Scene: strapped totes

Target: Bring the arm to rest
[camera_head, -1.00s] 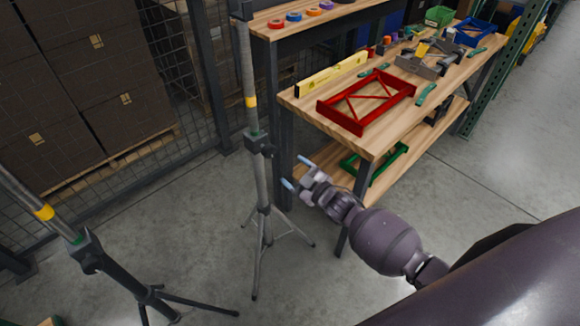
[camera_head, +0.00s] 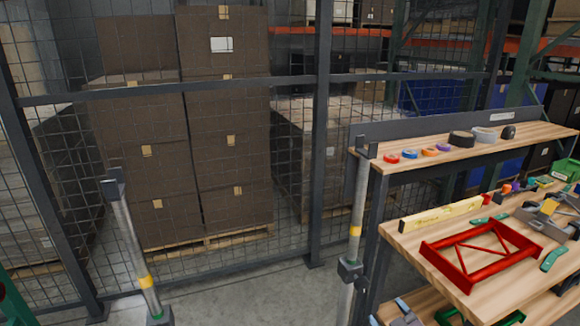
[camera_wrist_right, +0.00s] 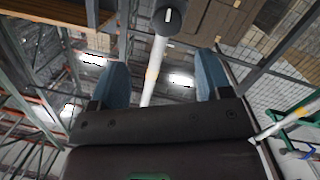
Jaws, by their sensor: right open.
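My right gripper (camera_head: 388,313) only just shows at the bottom edge of the head view, beside the near stand pole and in front of the workbench. Its blue-tipped fingers are apart. In the right wrist view the open gripper (camera_wrist_right: 162,62) shows two blue fingers with nothing held against them. A pale pole (camera_wrist_right: 153,70) appears in the gap between the fingers, seemingly beyond them. The rest of my right arm is below the head view. My left gripper is in neither view.
A stand pole (camera_head: 357,215) rises close to the gripper; another pole (camera_head: 135,250) stands left. The workbench (camera_head: 405,240) holds a red frame (camera_head: 480,275) and a yellow level (camera_head: 440,214). A mesh fence (camera_head: 320,150) closes off stacked boxes (camera_head: 230,130). Bare floor (camera_head: 240,300) lies between the poles.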

